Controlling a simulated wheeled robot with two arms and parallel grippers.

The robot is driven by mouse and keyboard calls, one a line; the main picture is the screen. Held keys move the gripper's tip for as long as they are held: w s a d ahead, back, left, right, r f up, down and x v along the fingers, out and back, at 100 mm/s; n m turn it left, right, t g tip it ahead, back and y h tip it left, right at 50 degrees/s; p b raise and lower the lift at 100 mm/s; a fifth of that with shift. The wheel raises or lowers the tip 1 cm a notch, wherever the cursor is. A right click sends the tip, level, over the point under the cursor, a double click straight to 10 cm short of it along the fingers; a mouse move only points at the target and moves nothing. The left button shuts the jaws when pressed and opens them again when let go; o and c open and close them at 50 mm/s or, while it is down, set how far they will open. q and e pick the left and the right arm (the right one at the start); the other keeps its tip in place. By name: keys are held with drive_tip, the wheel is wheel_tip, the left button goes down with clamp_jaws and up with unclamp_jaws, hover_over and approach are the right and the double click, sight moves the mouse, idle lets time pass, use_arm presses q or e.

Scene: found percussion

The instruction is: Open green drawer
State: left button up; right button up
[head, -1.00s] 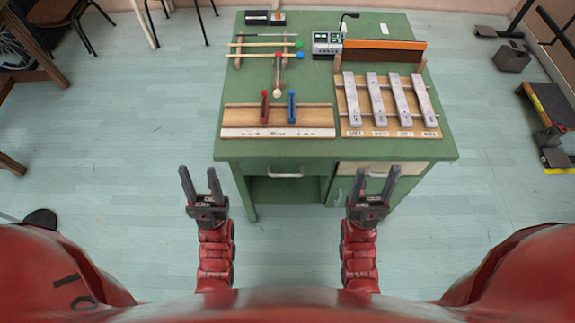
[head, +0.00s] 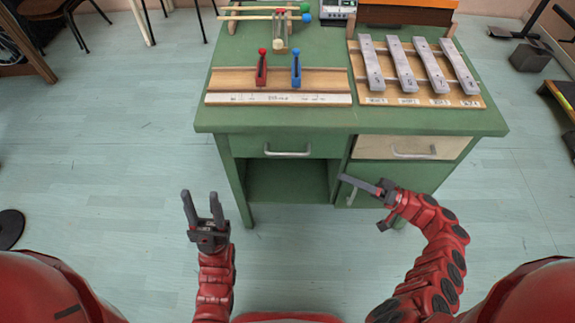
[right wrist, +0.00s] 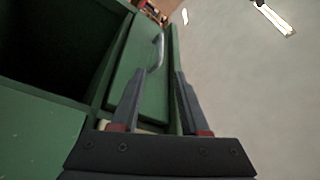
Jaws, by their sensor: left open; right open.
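The green drawer (head: 262,146) is at the front left of the green desk, under its top, and looks closed. Its metal handle (head: 288,150) is horizontal. In the right wrist view, the drawer front (right wrist: 135,68) and handle (right wrist: 157,53) lie beyond the fingertips. My right gripper (head: 362,202) is open and empty, turned leftward in front of the desk's lower right, apart from the handle. It also shows in the right wrist view (right wrist: 160,73). My left gripper (head: 203,206) is open and empty over the floor, left of the desk and clear of it.
A cream drawer (head: 375,147) and a green door (head: 402,178) are on the desk's right. An open compartment (head: 290,182) lies below the green drawer. A metal-bar instrument (head: 440,103) and a wooden board (head: 225,82) with red and blue pegs stand on top.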

sight(287, 154)
drive_tip(key=x, duration=1.7)
drive_tip(key=shift+w+a, duration=0.1)
drive_tip(key=shift+a, duration=0.05)
drive_tip(key=shift+c, duration=0.3)
clamp_jaws()
idle(0.5)
